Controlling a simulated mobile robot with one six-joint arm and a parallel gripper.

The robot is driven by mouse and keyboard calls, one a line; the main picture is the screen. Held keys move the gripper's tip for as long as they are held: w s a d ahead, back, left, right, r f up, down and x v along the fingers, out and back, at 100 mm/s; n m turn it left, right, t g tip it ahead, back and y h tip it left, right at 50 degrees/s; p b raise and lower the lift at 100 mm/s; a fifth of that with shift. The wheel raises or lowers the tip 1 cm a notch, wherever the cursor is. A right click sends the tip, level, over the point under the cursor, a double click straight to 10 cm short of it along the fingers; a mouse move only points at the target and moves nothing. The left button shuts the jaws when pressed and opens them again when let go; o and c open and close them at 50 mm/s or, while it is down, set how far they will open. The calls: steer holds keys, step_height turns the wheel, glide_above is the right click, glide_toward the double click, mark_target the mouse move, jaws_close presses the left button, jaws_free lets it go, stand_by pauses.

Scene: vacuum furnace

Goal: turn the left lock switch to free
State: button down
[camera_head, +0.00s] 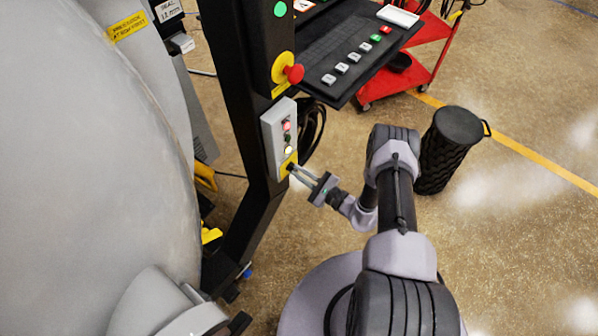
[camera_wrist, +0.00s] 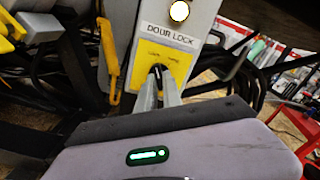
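The left lock switch (camera_wrist: 158,72) is a small dark knob on a yellow plate (camera_wrist: 181,63) under a "DOOR LOCK" label in the wrist view. The small print above the knob is blurred. In the head view the yellow plate (camera_head: 289,160) is at the bottom of a grey control box (camera_head: 273,140) on a black post. My gripper (camera_head: 291,169) reaches it from the right. In the wrist view my gripper (camera_wrist: 160,80) has its two fingers close together on either side of the knob, shut on it. The fingers hide most of the knob, so its exact angle is unclear.
A lit white lamp (camera_wrist: 179,11) is above the label. A red emergency button (camera_head: 293,74) is higher on the post, and a black keypad panel (camera_head: 350,55) juts out above my arm. Black cables hang behind the box. A black bin (camera_head: 447,150) stands to the right.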

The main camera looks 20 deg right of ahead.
stand_by(0.3)
steer(key=m+b, duration=0.2)
steer(key=m, duration=0.3)
steer(key=m+b, duration=0.2)
steer(key=m, duration=0.4)
steer(key=shift+s+a+m, duration=0.15)
steer(key=shift+a+m, duration=0.05)
steer(key=shift+m, duration=0.1)
steer(key=shift+m+b, duration=0.3)
steer(key=c, duration=1.5)
jaws_free()
steer(key=p+v, duration=0.3)
steer(key=v, duration=1.4)
steer(key=shift+s, duration=0.15)
steer(key=shift+d, duration=0.1)
